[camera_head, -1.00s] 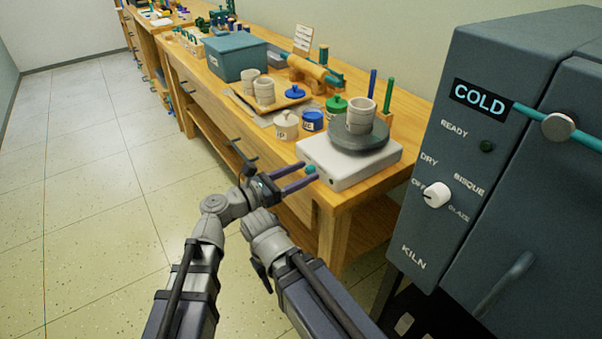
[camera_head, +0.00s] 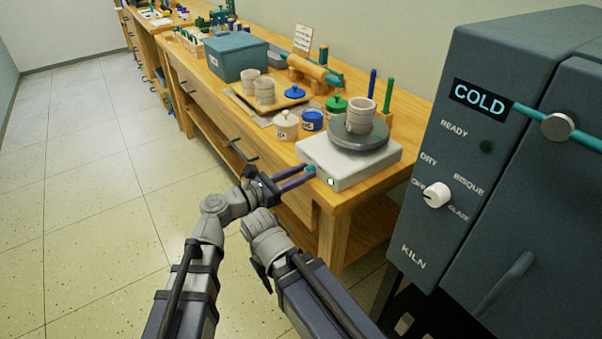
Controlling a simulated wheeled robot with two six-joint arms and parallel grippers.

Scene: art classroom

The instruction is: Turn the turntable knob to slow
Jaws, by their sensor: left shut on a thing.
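The turntable is a pale box (camera_head: 318,165) with a round grey wheel (camera_head: 350,138) on top, at the front corner of the wooden bench. A small teal knob (camera_head: 311,169) is on its front face, partly hidden by my fingers. My left gripper (camera_head: 306,174) reaches it from the left and is shut on the knob. The knob's pointer and any setting marks cannot be read. My right arm is beside the left one; its gripper (camera_head: 262,275) is low, dark and mostly hidden.
A layered pale pot (camera_head: 361,115) stands on the wheel. Jars, a teal bin (camera_head: 236,58) and a tray of pots (camera_head: 276,102) crowd the bench (camera_head: 335,210). A grey kiln (camera_head: 470,215) stands close on the right. The floor at left is clear.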

